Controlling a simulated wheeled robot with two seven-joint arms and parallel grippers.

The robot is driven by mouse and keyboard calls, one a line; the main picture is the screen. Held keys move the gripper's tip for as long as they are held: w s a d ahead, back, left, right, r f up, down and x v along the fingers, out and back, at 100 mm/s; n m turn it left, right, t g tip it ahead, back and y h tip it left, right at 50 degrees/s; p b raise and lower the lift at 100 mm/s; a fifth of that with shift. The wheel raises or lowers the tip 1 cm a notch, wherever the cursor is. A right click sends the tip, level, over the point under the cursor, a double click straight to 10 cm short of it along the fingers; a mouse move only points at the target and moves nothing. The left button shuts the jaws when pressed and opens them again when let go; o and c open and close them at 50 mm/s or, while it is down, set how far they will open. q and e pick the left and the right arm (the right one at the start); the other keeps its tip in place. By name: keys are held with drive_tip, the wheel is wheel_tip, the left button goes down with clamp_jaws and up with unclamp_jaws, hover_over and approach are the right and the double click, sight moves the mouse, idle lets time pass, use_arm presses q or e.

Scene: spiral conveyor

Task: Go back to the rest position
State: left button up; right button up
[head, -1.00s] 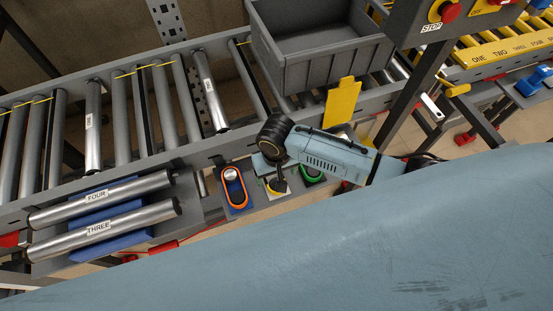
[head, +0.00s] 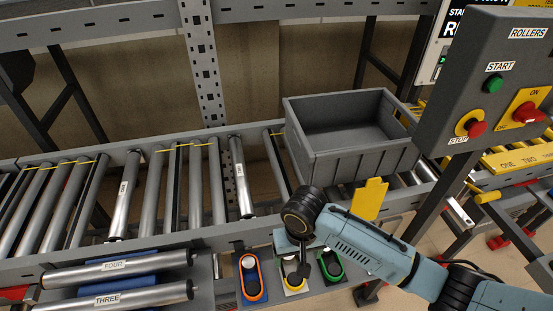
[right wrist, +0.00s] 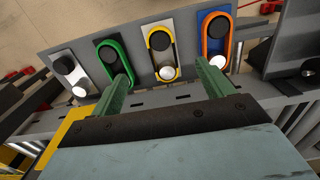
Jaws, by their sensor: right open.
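My right gripper (head: 306,262) is in the lower middle of the head view, above a small panel with coloured belts. In the right wrist view its two green fingers (right wrist: 166,88) are apart, with nothing held between them. The belts beyond the fingers are green (right wrist: 113,62), yellow (right wrist: 160,52) and orange (right wrist: 214,40). In the head view the orange belt (head: 251,277) is left of the gripper, the yellow belt (head: 294,275) is partly hidden by it, and the green belt (head: 331,265) is to its right. My left gripper is not in view.
A roller conveyor (head: 165,195) crosses behind the gripper, with a grey bin (head: 352,153) on it. Loose rollers marked FOUR (head: 115,267) and THREE (head: 110,299) lie front left. A control box (head: 484,85) with buttons stands at right, near my arm.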

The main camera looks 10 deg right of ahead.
drive_tip(key=s+a+r+n+t+y, duration=0.1)
drive_tip(key=s+a+r+t+y, duration=0.1)
drive_tip(key=s, duration=0.5)
drive_tip(key=s+d+r+t+h, duration=0.2)
drive_tip(key=s+d+r, duration=0.2)
drive_tip(key=s+d, duration=0.6)
wheel_tip(320, 180, down, 32)
drive_tip(key=d+g+b, duration=0.2)
drive_tip(key=b, duration=0.5)
drive_tip(key=s+d+f+b, duration=0.1)
drive_tip(key=s+f+b, duration=0.2)
drive_tip(key=s+f, duration=0.5)
drive_tip(key=s+d+f+n+g+b, duration=0.1)
drive_tip(key=s+d+f+b, duration=0.1)
drive_tip(key=s+f, duration=0.6)
wheel_tip(320, 180, down, 6)
drive_tip(key=shift+s+r+b, duration=0.1)
drive_tip(key=shift+s+b, duration=0.25)
drive_tip(key=shift+b, duration=0.5)
